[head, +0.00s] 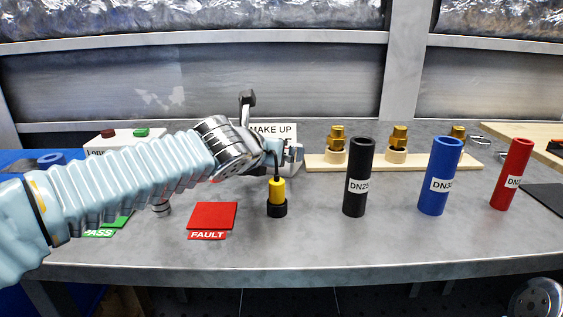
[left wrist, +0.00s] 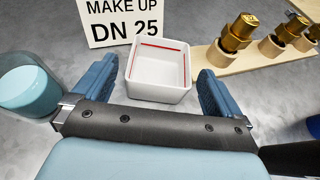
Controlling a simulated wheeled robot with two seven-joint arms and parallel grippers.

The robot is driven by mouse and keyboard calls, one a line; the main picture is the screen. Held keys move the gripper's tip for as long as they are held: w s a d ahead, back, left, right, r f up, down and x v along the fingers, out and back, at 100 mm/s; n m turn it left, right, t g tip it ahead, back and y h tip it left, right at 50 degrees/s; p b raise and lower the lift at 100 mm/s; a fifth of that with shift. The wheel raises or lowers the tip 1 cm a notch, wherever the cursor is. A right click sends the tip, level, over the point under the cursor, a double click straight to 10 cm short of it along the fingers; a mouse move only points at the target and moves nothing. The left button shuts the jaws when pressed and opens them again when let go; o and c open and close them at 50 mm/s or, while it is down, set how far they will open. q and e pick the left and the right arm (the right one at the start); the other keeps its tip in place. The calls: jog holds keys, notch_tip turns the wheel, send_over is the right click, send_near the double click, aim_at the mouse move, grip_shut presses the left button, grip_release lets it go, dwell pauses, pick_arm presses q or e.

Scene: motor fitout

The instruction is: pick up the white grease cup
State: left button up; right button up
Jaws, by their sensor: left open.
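The white grease cup (left wrist: 157,90) is a square, open-topped white box with a red line inside, seen in the left wrist view. It sits on the grey bench in front of the "MAKE UP DN 25" sign (left wrist: 124,20). My left gripper (left wrist: 157,68) is open, its two blue fingers to the left and right of the cup with visible gaps. Whether the fingertips are down at the cup's height is hard to tell. In the head view my left gripper (head: 287,155) is at the sign's foot, and the cup is mostly hidden behind it. My right gripper is not in view.
A yellow and black tool (head: 277,192) stands upright just in front of my left gripper. Black (head: 358,178), blue (head: 440,177) and red (head: 513,175) tubes stand to the right. A wooden rack (head: 318,162) with brass fittings lies behind. A red FAULT pad (head: 212,215) lies front left.

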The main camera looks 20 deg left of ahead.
pick_arm(q)
jog(key=x, duration=0.5)
jog(key=shift+w+r, duration=0.1)
jog(key=shift+w, duration=0.15)
jog(key=shift+c, duration=0.2)
jog(key=shift+d, duration=0.1)
jog(key=c, duration=0.9)
